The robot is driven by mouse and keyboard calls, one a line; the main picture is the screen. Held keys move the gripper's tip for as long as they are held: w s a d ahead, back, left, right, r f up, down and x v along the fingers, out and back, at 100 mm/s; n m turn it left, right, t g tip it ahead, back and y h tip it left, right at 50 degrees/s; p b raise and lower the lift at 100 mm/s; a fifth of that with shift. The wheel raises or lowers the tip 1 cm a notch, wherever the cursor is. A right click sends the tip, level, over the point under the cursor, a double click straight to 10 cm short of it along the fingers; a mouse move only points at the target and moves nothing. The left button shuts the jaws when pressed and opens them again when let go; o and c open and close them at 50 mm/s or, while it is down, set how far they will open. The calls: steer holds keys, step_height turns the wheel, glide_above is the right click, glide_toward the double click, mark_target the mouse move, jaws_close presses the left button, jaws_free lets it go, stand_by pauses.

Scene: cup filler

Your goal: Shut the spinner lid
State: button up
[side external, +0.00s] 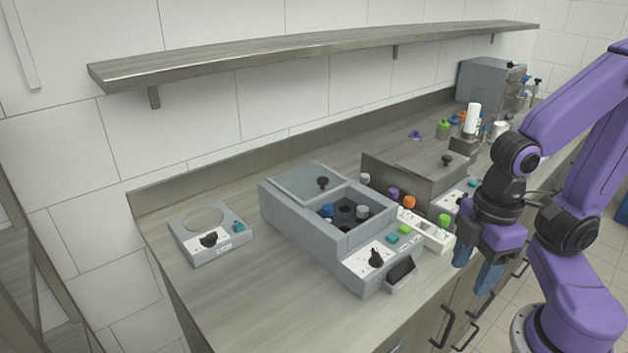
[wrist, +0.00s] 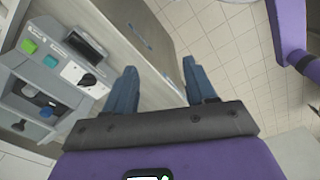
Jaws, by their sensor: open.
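The spinner (side external: 290,222) is a grey box on the counter with a sloped front panel. Its flat grey lid (side external: 300,180), with a black knob (side external: 323,183), lies over the back left part of the top. The front right part is uncovered, showing a dark rotor with blue-capped and grey-capped tubes (side external: 328,210). My gripper (side external: 475,270) is open and empty, pointing down beyond the counter's front edge, right of the spinner and apart from it. In the wrist view the open fingers (wrist: 160,85) are empty, and the spinner's panel (wrist: 60,62) shows at left; the lid is not clearly visible there.
A white rack (side external: 428,232) with colored caps stands right of the spinner, close to my gripper. Behind it is another grey box (side external: 430,165) with a black knob. A small scale-like device (side external: 205,245) sits at left. A shelf (side external: 300,48) runs above. The front left counter is clear.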

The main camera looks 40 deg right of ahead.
steer(key=c, duration=0.5)
steer(key=shift+w+a+r+m, duration=0.2)
steer(key=shift+w+a, duration=0.25)
steer(key=shift+w, duration=0.2)
steer(key=shift+w+a+r+m, duration=0.2)
steer(key=shift+w+a, duration=0.2)
steer(key=shift+w, duration=0.2)
jaws_close()
steer(key=w+a+r+m, duration=0.2)
steer(key=w+a, duration=0.2)
steer(key=w, duration=0.6)
step_height(320, 180, up, 2)
steer(key=m+t, duration=0.4)
steer(key=m, duration=0.4)
glide_above(311, 184)
steer(key=x, duration=0.5)
steer(key=s+x, duration=0.1)
steer(key=x, duration=0.2)
steer(key=shift+f, duration=0.35)
steer(key=shift+s+d+f, duration=0.15)
steer(key=shift+s+f, duration=0.05)
steer(key=shift+s+d+f, duration=0.1)
steer(key=shift+s+f, duration=0.05)
steer(key=shift+s, duration=0.65)
steer(key=shift+s+d+f, duration=0.1)
steer(key=shift+s, duration=0.75)
